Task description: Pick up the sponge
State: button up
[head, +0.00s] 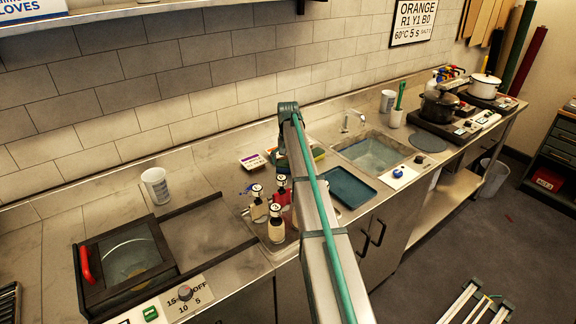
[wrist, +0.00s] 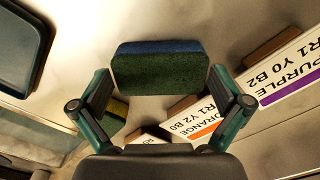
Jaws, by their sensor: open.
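In the wrist view a sponge (wrist: 160,70) with a dark green face and a blue edge lies ahead of my gripper (wrist: 159,84). My gripper's teal fingers are spread open, one on each side of the sponge's lower part. I cannot tell whether they touch it. A second, yellow and green sponge (wrist: 115,113) shows partly behind the left finger. In the head view a green and yellow sponge (head: 319,154) shows beside my arm on the counter, and my arm hides most of the gripper area.
A teal tray (head: 348,187) and a sink (head: 370,154) are to the right. Several pump bottles (head: 276,225) stand in front. A white cup (head: 156,185) stands on the left counter.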

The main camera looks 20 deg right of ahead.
aim_at(287, 164)
jog(key=shift+f, duration=0.55)
jog(key=c, duration=0.3)
jog(key=shift+c, duration=0.5)
jog(key=shift+r, duration=0.1)
notch_tip(287, 164, up, 10)
jog(key=b, duration=0.2)
jog(key=shift+b, duration=0.3)
jog(key=shift+o, duration=0.7)
jog(key=c, duration=0.4)
jog(key=shift+a, duration=0.15)
jog(key=shift+c, duration=0.2)
